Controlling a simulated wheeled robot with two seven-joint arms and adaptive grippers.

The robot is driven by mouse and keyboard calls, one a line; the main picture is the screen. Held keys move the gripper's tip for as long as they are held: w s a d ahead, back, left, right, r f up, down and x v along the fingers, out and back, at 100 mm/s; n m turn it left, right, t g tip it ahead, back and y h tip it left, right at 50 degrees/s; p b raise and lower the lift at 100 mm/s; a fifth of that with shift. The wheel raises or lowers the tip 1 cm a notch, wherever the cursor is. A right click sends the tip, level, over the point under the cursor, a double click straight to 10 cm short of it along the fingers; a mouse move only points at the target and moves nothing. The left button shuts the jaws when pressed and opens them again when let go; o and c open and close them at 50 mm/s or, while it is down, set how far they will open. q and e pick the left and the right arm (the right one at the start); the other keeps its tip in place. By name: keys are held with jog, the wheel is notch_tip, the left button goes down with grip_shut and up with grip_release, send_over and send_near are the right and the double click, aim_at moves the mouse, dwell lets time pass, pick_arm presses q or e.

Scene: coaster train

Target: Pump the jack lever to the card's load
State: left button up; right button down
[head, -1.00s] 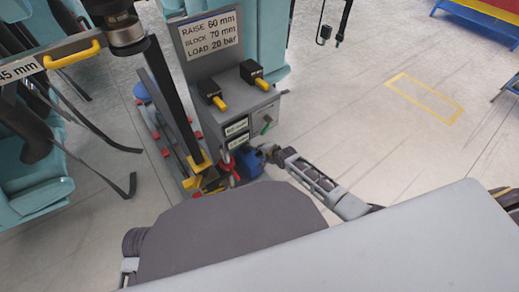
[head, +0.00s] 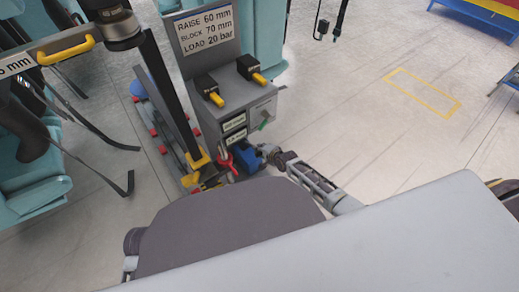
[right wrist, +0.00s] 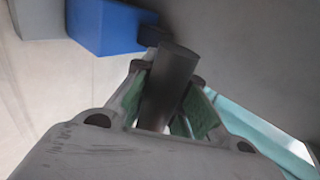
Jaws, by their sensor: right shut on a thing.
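The card (head: 205,30) on the grey cabinet reads RAISE 60 mm, BLOCK 70 mm, LOAD 20 bar. A blue block-like body (head: 250,163), seemingly the jack's pump, sits low at the cabinet's front. My right gripper (head: 270,152) is just right of it in the head view. In the right wrist view, my right gripper (right wrist: 165,105) is shut on a dark round bar (right wrist: 170,75), apparently the jack lever, between its green pads. The blue body (right wrist: 105,25) shows beyond, at upper left. The lever is hard to make out in the head view. My left gripper is not in view.
The grey cabinet (head: 225,100) carries two black blocks with yellow handles and a green switch (head: 264,123). A dark slanted post (head: 170,95) with a yellow foot stands left of it. Teal seats (head: 35,190) are at left. Floor at right is clear around a yellow outline (head: 422,92).

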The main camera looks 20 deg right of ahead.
jog(key=shift+s+d+f+g, duration=0.15)
jog(key=shift+s+f+g, duration=0.15)
jog(key=shift+s+f, duration=0.55)
jog(key=c, duration=1.4)
grip_release()
jog(key=shift+w+f, duration=0.15)
jog(key=shift+w+r, duration=0.15)
jog(key=shift+r, duration=0.1)
jog(key=shift+s+r, duration=0.1)
jog(key=shift+s, duration=0.1)
jog(key=v, duration=0.2)
jog(key=shift+s+r, duration=0.15)
jog(key=shift+r, duration=0.2)
jog(key=shift+v, duration=4.45)
